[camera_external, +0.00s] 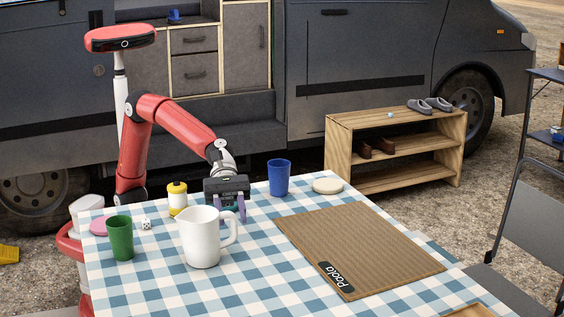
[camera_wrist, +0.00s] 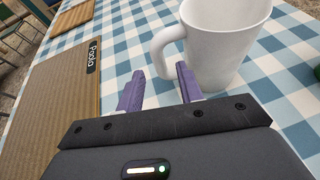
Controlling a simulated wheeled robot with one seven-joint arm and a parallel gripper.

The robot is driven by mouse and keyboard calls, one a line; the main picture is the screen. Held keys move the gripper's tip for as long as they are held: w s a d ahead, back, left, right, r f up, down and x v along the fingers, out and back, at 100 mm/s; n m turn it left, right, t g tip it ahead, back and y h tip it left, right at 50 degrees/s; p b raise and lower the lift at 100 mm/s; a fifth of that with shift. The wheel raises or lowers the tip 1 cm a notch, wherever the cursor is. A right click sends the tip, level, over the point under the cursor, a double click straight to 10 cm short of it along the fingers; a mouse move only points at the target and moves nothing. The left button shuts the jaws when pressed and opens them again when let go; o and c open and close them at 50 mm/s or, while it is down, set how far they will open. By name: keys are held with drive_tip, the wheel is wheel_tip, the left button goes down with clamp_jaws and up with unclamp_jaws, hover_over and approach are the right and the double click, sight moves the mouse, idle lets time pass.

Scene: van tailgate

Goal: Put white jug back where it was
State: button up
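The white jug (camera_external: 203,240) stands upright on the checked table, near its left front part in the external view. Its handle points right there, toward the brown mat. In the wrist view the jug (camera_wrist: 222,45) is at the upper right, its handle (camera_wrist: 165,50) just beyond my fingers. My gripper (camera_external: 229,207) is low over the table, behind the jug's handle in the external view. Its two purple fingers (camera_wrist: 158,88) are apart with nothing between them in the wrist view. The handle lies close to the right finger; I cannot tell whether they touch.
A blue cup (camera_external: 279,178) and a pale round disc (camera_external: 328,186) are behind. A brown mat (camera_external: 360,245) lies right.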

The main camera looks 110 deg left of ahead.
drive_tip(key=v, duration=0.6)
drive_tip(key=a+r+n+t+y, duration=0.2)
drive_tip(key=a+r+n+t, duration=0.3)
drive_tip(key=a+n, duration=0.3)
drive_tip(key=s+a+f+n+t+y, duration=0.1)
drive_tip(key=s+a+n+y, duration=0.35)
drive_tip(key=a+n, duration=0.5)
drive_tip(key=s+a+f+n+t+y, duration=0.1)
drive_tip(key=s+a+n+y, duration=0.5)
drive_tip(key=n, duration=0.6)
drive_tip(key=s+a+f+n+g+h, duration=0.1)
drive_tip(key=s+a+f+n+g, duration=0.2)
drive_tip(key=s+f+n+g, duration=0.6)
drive_tip(key=s+f+n, duration=0.7)
drive_tip(key=s+n, duration=0.1)
drive_tip(key=s, duration=0.3)
drive_tip(key=shift+f+n, duration=0.2)
drive_tip(key=shift+n, duration=0.15)
